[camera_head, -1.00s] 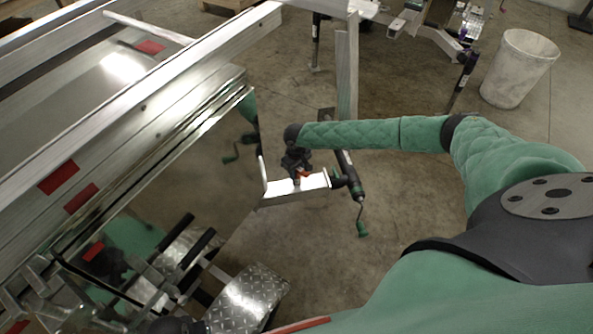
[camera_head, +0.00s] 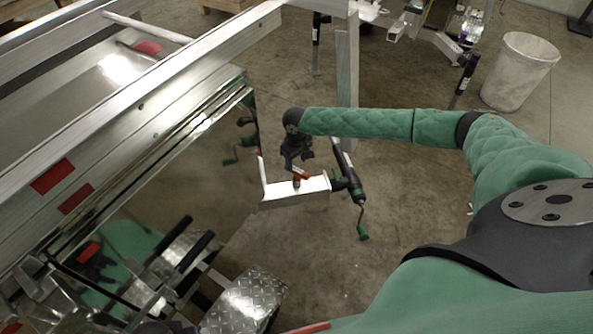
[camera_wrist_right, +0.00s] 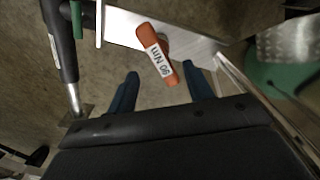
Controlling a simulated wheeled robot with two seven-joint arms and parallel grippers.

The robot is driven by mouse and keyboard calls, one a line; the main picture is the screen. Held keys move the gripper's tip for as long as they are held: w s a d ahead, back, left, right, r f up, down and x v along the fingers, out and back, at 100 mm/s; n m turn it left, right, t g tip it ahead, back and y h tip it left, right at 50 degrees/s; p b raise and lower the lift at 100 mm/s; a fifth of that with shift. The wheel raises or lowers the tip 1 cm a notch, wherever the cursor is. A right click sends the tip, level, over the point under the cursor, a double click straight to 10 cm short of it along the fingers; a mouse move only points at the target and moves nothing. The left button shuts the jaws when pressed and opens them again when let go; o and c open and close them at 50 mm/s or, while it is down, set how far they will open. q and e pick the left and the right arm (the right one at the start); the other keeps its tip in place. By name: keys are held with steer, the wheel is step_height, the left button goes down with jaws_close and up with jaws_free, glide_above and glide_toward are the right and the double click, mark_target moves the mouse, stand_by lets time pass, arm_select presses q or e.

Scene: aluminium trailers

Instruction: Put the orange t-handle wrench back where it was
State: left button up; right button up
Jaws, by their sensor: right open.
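The orange t-handle wrench (camera_head: 297,181) stands on the bright metal bracket (camera_head: 285,193) beside the trailer, its handle at the top. In the right wrist view its orange handle (camera_wrist_right: 154,50), labelled "90 Nm", lies just beyond my fingertips, over the metal plate (camera_wrist_right: 187,42). My right gripper (camera_head: 299,162) is just above the wrench in the head view. My left gripper is not in view.
The trailer's shiny side wall (camera_head: 190,165) runs close on the left. A black jack with a green crank handle (camera_head: 351,180) stands just right of the bracket. A diamond-plate fender (camera_head: 243,302) is at the bottom. A white bin (camera_head: 521,70) stands far right on open floor.

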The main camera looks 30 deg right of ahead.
step_height(320, 180, up, 4)
steer(key=shift+r+b, duration=0.1)
steer(key=shift+b, duration=0.2)
steer(key=shift+s+a, duration=0.1)
steer(key=shift+a, duration=0.2)
steer(key=s+a+f+n+t+y, duration=0.1)
steer(key=s+a+f+n+y, duration=0.1)
steer(key=s+a, duration=0.95)
steer(key=s+a+f+n+y, duration=0.1)
steer(key=s+a+n, duration=0.1)
steer(key=s+a, duration=1)
steer(key=s+d+r+m, duration=0.1)
steer(key=s+d+m, duration=0.1)
steer(key=s, duration=0.6)
steer(key=s+d+r+m+h, duration=0.1)
steer(key=s+d+r+m, duration=0.1)
steer(key=s, duration=0.6)
steer(key=shift+s+d+m+t+h, duration=0.25)
steer(key=shift+d+m+t, duration=0.2)
steer(key=shift+d, duration=0.45)
